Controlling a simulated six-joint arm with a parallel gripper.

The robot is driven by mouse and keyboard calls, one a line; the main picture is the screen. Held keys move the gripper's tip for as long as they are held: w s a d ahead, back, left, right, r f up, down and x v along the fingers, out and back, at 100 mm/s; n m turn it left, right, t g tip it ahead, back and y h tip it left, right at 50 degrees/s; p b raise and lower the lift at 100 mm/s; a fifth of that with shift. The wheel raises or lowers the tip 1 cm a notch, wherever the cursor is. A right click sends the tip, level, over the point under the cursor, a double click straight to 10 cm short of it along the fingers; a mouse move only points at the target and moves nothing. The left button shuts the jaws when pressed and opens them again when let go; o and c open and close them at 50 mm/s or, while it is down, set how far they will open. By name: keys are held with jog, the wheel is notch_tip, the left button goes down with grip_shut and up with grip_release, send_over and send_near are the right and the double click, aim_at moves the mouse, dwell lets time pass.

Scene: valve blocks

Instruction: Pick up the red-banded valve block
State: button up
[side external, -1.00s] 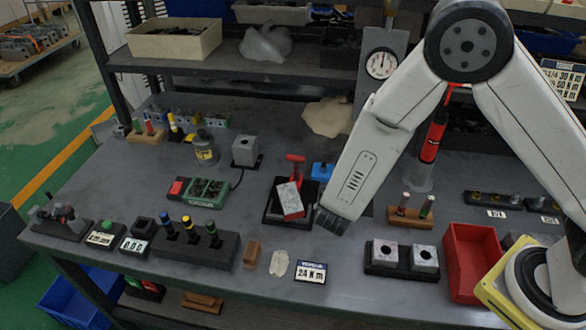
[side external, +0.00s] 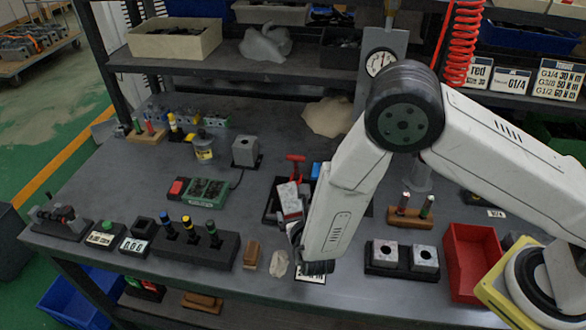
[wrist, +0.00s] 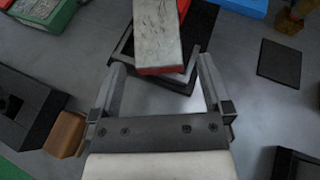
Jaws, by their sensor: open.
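The red-banded valve block (side external: 288,197) is a pale grey block with red along its edge. It leans in a black tray (side external: 270,214) in the middle of the bench. In the wrist view the block (wrist: 158,32) lies ahead, its red lower edge towards me. My gripper (wrist: 162,62) is open, with one finger on each side of the block's near end. No finger is seen pressing on it. In the side view my gripper (side external: 294,234) is just in front of the block, partly hidden by my arm.
A red-handled tool (side external: 296,160) stands behind the block and a blue part (side external: 316,170) is to its right. A brown block (side external: 252,255) and a plug rack (side external: 195,245) are to the left. Two metal blocks (side external: 402,256) and a red bin (side external: 474,262) are to the right.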

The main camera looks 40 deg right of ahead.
aim_at(293, 207)
jog(key=shift+w+d+f, duration=0.15)
jog(key=shift+w, duration=0.2)
jog(key=shift+w, duration=0.1)
jog(key=shift+x, duration=2.5)
jog(key=shift+f, duration=0.15)
grip_shut()
